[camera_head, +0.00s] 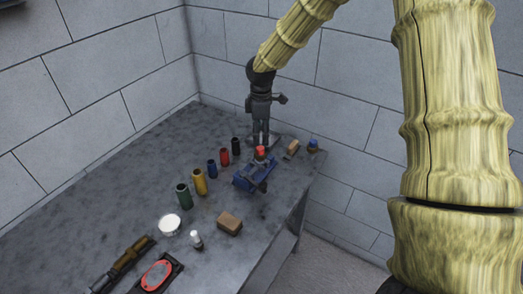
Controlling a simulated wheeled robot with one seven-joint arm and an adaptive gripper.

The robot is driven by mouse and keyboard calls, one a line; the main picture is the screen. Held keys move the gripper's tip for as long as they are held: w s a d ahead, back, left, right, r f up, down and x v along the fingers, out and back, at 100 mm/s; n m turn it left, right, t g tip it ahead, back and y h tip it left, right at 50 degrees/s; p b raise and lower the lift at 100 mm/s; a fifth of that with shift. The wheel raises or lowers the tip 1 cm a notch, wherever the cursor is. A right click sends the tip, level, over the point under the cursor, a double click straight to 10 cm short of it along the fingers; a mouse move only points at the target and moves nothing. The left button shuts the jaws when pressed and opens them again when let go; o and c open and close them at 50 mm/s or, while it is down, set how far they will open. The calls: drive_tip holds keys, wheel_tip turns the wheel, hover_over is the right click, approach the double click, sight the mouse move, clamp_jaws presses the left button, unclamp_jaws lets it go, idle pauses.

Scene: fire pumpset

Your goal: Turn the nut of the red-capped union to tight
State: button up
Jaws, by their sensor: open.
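A small red cap (260,151) stands at the top of a blue vise-like fixture (250,177) near the right part of the bench. I take it for the cap of the union; the union's nut is too small to make out. My gripper (262,140) points down, open, just behind and above the red cap in the picture. I cannot tell whether it touches anything. Its fingers look empty.
On the grey bench (110,190) stand green (184,196), yellow (200,182), blue (212,169), red (224,157) and black (236,146) cylinders left of the fixture. A brown block (229,223) lies in front. Block walls close the back.

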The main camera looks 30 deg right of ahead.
sight(261, 148)
drive_tip(key=shift+d+f+p, duration=0.1)
drive_tip(key=shift+f+p, duration=1.1)
drive_tip(key=shift+f, duration=3.2)
drive_tip(key=c, duration=1)
